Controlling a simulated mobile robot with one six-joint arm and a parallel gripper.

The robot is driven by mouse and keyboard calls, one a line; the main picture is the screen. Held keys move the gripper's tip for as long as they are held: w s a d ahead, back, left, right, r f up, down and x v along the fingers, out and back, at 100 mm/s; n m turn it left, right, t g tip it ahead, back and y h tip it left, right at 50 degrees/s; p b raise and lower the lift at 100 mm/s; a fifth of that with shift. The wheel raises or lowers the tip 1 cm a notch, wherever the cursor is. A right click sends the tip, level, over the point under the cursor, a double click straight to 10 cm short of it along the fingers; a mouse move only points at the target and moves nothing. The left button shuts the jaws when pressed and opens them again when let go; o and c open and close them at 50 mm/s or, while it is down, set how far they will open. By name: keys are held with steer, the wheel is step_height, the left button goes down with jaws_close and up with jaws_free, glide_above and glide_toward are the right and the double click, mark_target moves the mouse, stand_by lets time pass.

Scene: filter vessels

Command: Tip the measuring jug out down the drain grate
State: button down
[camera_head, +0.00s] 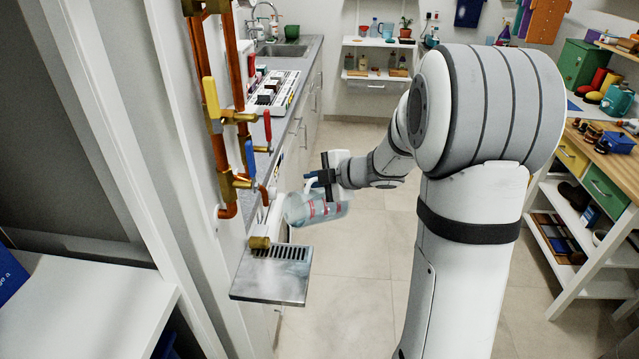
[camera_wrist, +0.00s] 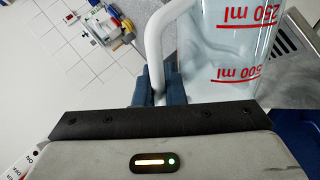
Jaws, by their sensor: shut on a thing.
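The measuring jug (camera_head: 318,209) is clear with red markings and a white handle. It is tilted well over onto its side, its mouth toward the left, near the drain grate. My gripper (camera_head: 325,179) is shut on the jug's handle. In the wrist view my gripper's dark fingers (camera_wrist: 159,85) close around the white handle, and the jug (camera_wrist: 232,50) fills the upper right with red "250 ml" and "500 ml" marks. The drain grate (camera_head: 281,252) is a slotted strip in a metal tray, just below and left of the jug. Whether liquid is leaving the jug cannot be told.
Copper pipes (camera_head: 221,150) with yellow, red and blue lever valves stand left of the jug. A brass spout (camera_head: 259,243) sits over the tray (camera_head: 270,284). A counter (camera_head: 283,100) runs behind, and a workbench (camera_head: 606,165) stands at right. The floor between is clear.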

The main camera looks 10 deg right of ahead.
steer(key=shift+s+a+r+n+t+h+b, duration=0.1)
steer(key=shift+s+a+n+h+b, duration=0.2)
steer(key=shift+a+b, duration=0.25)
steer(key=shift+s+a+r+n+t+h+b, duration=0.15)
steer(key=shift+a+n+h+b, duration=0.25)
steer(key=shift+b, duration=0.2)
steer(key=shift+s+a+r+n+t+h+b, duration=0.1)
steer(key=shift+s+a+n+h+b, duration=0.25)
steer(key=shift+a+b, duration=0.2)
steer(key=shift+s+a+r+n+t+h+b, duration=0.3)
steer(key=shift+a+r+n+h+b, duration=0.15)
steer(key=shift+a+b, duration=0.2)
steer(key=shift+s+a+r+n+t+h+b, duration=0.3)
steer(key=shift+a+h+b, duration=0.2)
steer(key=shift+a+b, duration=0.1)
stand_by(1.0)
